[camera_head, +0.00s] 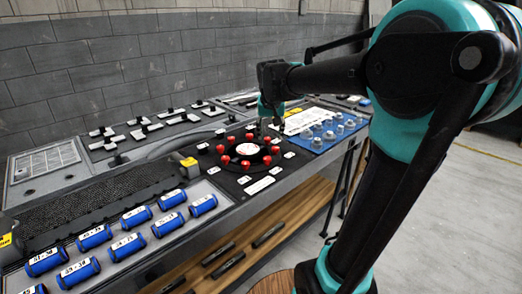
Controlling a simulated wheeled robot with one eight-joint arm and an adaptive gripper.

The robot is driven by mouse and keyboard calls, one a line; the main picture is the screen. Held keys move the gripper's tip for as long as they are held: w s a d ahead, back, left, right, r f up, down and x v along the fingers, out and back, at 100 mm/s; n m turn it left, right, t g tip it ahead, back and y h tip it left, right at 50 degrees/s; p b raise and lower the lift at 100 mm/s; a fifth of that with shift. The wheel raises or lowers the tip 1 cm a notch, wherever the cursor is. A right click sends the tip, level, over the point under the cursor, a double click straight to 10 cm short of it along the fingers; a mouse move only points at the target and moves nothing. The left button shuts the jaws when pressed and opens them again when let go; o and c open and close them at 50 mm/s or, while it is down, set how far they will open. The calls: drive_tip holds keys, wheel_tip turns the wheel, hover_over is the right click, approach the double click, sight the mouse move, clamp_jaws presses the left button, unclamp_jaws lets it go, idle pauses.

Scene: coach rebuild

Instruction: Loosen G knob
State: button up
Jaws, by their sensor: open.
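Several red knobs (245,165) stand in a ring on a black panel (225,178), around a white disc (248,149) with dark print. Small white labels (244,180) lie beside the knobs, too small to read, so I cannot tell which knob is G. My gripper (268,124) points down over the back right part of the ring. It is open, and its fingers look close to the rear knobs. The fingertips are small and dark, so I cannot tell whether they touch a knob or whether one is hidden between them.
Several blue labelled cylinders (129,244) lie at the front left of the bench. A blue board with grey knobs (335,133) is right of the ring. Black-handled switches (145,129) stand behind. A wooden shelf (285,225) is below. A grey brick wall (130,60) stands behind.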

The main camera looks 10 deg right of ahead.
drive_tip(key=w+r, duration=0.1)
approach(267, 158)
drive_tip(key=x, duration=0.8)
drive_tip(key=shift+w+d+f, duration=0.1)
drive_tip(key=shift+w+f, duration=0.1)
drive_tip(key=shift+f, duration=0.1)
drive_tip(key=c, duration=1.1)
